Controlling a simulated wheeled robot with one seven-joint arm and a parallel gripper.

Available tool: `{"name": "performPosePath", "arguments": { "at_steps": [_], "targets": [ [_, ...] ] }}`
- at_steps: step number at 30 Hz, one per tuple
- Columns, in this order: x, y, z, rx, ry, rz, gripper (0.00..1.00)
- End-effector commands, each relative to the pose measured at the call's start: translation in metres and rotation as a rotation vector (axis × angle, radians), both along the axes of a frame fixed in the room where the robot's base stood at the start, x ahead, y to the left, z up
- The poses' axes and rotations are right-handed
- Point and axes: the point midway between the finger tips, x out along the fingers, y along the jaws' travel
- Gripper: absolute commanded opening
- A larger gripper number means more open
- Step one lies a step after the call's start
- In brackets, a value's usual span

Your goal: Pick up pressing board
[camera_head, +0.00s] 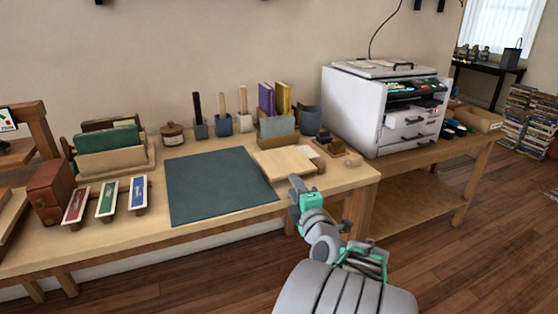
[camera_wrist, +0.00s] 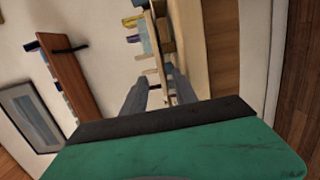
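The pressing board appears to be the pale flat wooden board (camera_head: 282,163) lying on the right part of the wooden workbench, beside the dark mat. My gripper (camera_head: 294,181) is near the board's front right corner, at the bench's front edge. In the wrist view my gripper (camera_wrist: 157,74) has its two grey fingers apart, with a gap between them. A thin pale wooden edge shows beyond and between the fingers; I cannot tell whether either finger touches it. Nothing is visibly held.
A dark cutting mat (camera_head: 218,187) covers the bench middle. A bookstand with purple and yellow books (camera_head: 276,112) stands behind the board. Small wooden blocks (camera_head: 336,147) lie to its right. Floor in front is clear.

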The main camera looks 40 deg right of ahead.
Motion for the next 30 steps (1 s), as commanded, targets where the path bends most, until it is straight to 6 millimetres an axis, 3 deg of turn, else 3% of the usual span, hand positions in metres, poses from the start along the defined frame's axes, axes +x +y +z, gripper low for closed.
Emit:
{"name": "performPosePath", "arguments": {
  "at_steps": [5,16,24,30],
  "targets": [
    [0.014,-0.004,0.0,0.0,0.001,0.006,0.35],
    [0.068,-0.03,-0.002,0.002,0.001,0.009,0.35],
    [0.071,-0.034,-0.001,0.001,0.001,0.003,0.35],
    [0.071,-0.034,-0.001,0.001,0.001,0.003,0.18]
  ]
}}
